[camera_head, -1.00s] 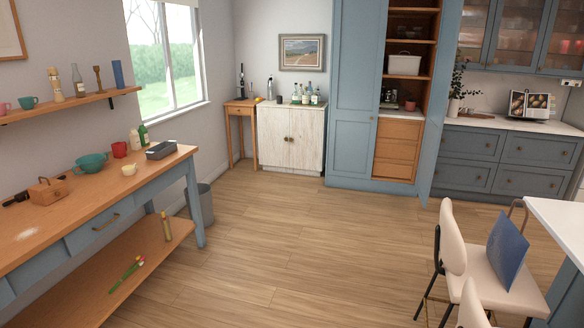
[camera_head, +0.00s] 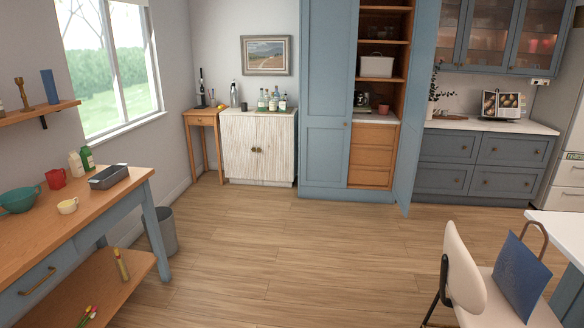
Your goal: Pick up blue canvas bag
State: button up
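The blue canvas bag (camera_head: 522,276) stands on the seat of a cream chair at the lower right. Its brown handle loop (camera_head: 534,234) rises above its top edge. The bag leans a little and sits beside the white table. My gripper is not in view.
The cream chair (camera_head: 465,268) has its backrest to the left of the bag. A white tabletop (camera_head: 563,230) is at the right edge. A wooden workbench (camera_head: 40,232) runs along the left, with a grey bin (camera_head: 162,232) beside it. The wooden floor (camera_head: 290,250) between is clear.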

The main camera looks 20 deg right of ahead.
aim_at(522, 277)
jog(key=z, duration=0.4)
jog(key=i, duration=0.8)
jog(key=z, duration=0.65)
jog(key=i, duration=0.7)
jog(key=z, duration=0.25)
